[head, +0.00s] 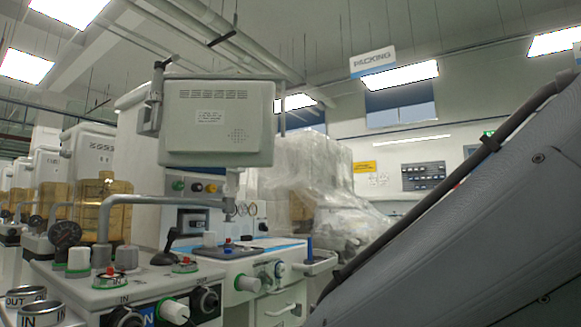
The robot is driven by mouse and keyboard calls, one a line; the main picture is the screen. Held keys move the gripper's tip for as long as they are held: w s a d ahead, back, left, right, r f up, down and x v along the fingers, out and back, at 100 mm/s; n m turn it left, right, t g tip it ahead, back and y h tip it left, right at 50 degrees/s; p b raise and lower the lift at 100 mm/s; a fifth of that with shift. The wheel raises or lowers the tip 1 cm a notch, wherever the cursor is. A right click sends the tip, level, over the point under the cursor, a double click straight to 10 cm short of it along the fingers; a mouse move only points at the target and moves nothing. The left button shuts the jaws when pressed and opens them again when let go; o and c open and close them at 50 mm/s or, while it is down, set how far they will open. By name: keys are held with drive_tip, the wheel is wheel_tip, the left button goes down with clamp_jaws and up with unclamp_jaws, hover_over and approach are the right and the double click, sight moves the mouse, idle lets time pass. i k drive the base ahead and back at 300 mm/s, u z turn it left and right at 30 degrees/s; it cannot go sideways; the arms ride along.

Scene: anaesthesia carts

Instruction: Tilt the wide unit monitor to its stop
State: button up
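A pale grey monitor (218,122) hangs in the upper middle of the head view, with its vented, labelled back towards me. It looks close to upright, and a bracket (157,95) runs along its left side. A short post below it leads down towards the anaesthesia unit (240,262). I cannot tell for certain whether this is the wide unit. The monitor's screen side is hidden. My gripper is not in view; only a large grey part of my arm crosses the right side, apart from the monitor in the picture.
A nearer control panel (85,275) with knobs, a gauge and a bent grey pipe (150,200) fills the lower left. More units with amber canisters (105,200) line the left. Plastic-wrapped equipment (320,180) stands behind. A PACKING sign (372,62) hangs above.

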sight(205, 122)
drive_tip(key=z, duration=0.65)
drive_tip(key=i, duration=0.75)
drive_tip(key=u, duration=0.4)
